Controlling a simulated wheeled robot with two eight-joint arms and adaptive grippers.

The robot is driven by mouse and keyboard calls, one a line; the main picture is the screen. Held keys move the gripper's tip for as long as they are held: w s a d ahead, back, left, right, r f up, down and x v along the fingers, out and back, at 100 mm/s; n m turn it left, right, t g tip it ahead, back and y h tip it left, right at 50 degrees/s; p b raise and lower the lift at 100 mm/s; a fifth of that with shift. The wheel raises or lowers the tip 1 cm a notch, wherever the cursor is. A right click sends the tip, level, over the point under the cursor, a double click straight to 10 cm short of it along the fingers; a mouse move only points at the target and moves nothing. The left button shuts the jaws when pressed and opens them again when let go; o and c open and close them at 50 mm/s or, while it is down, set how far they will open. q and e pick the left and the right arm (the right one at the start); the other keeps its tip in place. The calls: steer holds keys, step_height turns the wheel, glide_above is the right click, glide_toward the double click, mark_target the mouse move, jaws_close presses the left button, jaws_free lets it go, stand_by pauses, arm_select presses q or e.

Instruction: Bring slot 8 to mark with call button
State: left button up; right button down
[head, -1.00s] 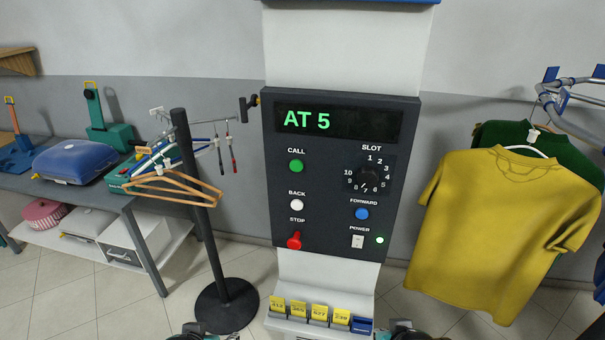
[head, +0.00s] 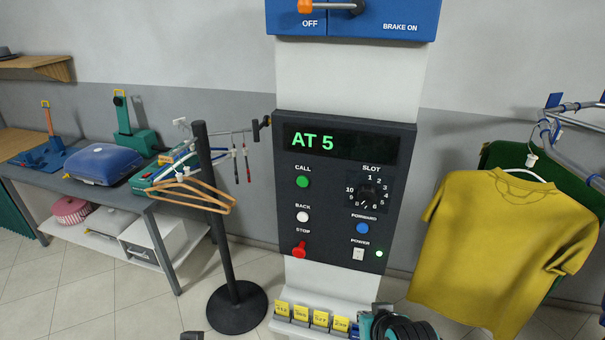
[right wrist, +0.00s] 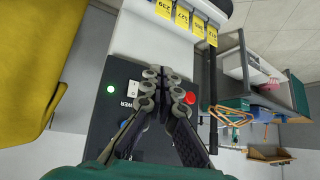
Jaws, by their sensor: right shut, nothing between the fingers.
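The dark control panel (head: 338,255) shows "AT 5" on its display (head: 341,142). The green call button (head: 302,182) is at left. The slot dial (head: 368,194) is at right; its small pointer line slants to the lower left, and I cannot tell the exact number. My right gripper (right wrist: 165,85) is shut and empty in front of the panel's lower part in the right wrist view, between the power switch (right wrist: 133,88) and the red stop button (right wrist: 190,98). In the head view its arm shows below the panel. A small dark tip at the bottom left may be my left gripper (head: 191,335).
The white back button (head: 302,217) and blue forward button (head: 362,228) sit below. A blue brake box (head: 352,20) is above. A black stand (head: 219,220) with hangers (head: 190,192) is left; a yellow shirt (head: 490,245) hangs right. Yellow tags (head: 301,314) line the ledge.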

mark_target(303, 182)
steer(key=w+a+r+n+t+y+p, duration=0.1)
steer(key=w+a+r+t+y+p, duration=0.2)
steer(key=w+a+r+p, duration=1.3)
steer(key=w+r+p, duration=0.1)
steer(key=p, duration=0.4)
steer(key=shift+a+r+y, duration=0.2)
steer(key=shift+a+y, duration=0.1)
steer(key=shift+d, duration=0.1)
steer(key=w+d, duration=0.2)
steer(key=w, duration=0.6)
steer(key=shift+w+d, duration=0.15)
steer(key=shift+d, duration=0.15)
steer(key=shift+w, duration=0.1)
steer(key=shift+w+d, duration=0.15)
steer(key=shift+w, duration=0.15)
